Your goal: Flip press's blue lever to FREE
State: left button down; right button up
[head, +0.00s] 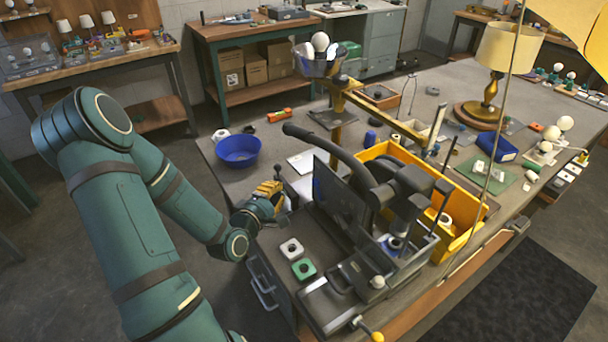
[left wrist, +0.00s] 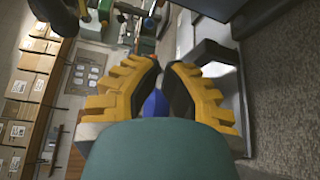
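The press (head: 375,195) is a dark grey machine with a long curved black handle, standing at the near edge of the workbench. My left gripper (head: 277,193), with yellow ridged fingers, is at the press's left side, low beside its dark upright panel. In the left wrist view its two fingers (left wrist: 160,72) lie close together with a narrow gap. A blue patch (left wrist: 155,103) shows in that gap; I cannot tell whether it is the lever or the bowl behind. I cannot clearly make out the blue lever in the head view. My right gripper is not in view.
A blue bowl (head: 239,150) stands on the bench beyond my left gripper. A yellow bin (head: 465,222) is right of the press. White and green square parts (head: 303,268) lie at the front left. A brass lamp (head: 490,95) stands farther back.

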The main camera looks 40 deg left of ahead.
aim_at(319, 192)
pick_arm(q)
jog(key=b+x, duration=0.1)
jog(key=x, duration=0.9)
jog(key=d, duration=0.4)
jog(key=shift+s+r+b, duration=0.2)
jog(key=shift+r+b, duration=0.1)
jog(key=shift+r, duration=0.1)
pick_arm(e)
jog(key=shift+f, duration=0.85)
pick_arm(q)
jog(key=shift+a, duration=0.1)
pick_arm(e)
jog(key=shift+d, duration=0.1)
